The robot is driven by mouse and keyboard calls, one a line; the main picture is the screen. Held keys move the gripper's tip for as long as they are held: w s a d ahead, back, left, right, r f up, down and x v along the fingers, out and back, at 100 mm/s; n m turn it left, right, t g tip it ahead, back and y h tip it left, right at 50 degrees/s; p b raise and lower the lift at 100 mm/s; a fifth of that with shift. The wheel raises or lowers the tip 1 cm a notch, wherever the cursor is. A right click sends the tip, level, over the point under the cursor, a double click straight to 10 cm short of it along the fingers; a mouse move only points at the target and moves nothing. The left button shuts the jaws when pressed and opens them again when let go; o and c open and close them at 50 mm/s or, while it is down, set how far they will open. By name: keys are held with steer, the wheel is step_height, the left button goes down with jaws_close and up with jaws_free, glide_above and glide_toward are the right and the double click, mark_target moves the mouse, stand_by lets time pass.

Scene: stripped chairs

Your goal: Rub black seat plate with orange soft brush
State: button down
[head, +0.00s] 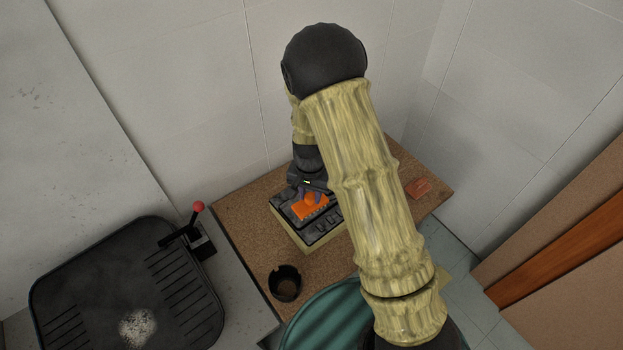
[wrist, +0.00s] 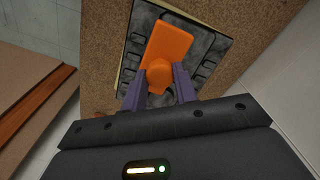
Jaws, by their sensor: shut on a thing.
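The orange soft brush (head: 309,207) is at a boxy stand with a dark, slotted top (head: 323,229) on the cork-brown table. My gripper (head: 309,192) reaches down from above, with its purple fingers shut on the brush's round knob. The wrist view shows the brush (wrist: 168,42) between the fingers (wrist: 158,78), over the dark top. I cannot tell whether the brush rests on it or is just above. The black seat plate (head: 100,265) lies at the lower left, apart from the brush. It has rows of slots and a pale, powdery patch (head: 137,327).
A lever with a red knob (head: 198,207) stands at the plate's right edge. A black cup (head: 285,283) sits on the table's (head: 240,215) front left. An orange-red block (head: 418,188) lies at its right. A green round thing (head: 325,315) is in front. Walls close off the back.

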step_height(320, 180, up, 4)
steer(key=p, duration=0.3)
steer(key=shift+w+d+r, duration=0.1)
steer(key=shift+w, duration=0.05)
steer(key=shift+s+r, duration=0.25)
steer(key=shift+r, duration=0.05)
steer(key=shift+w+f, duration=0.1)
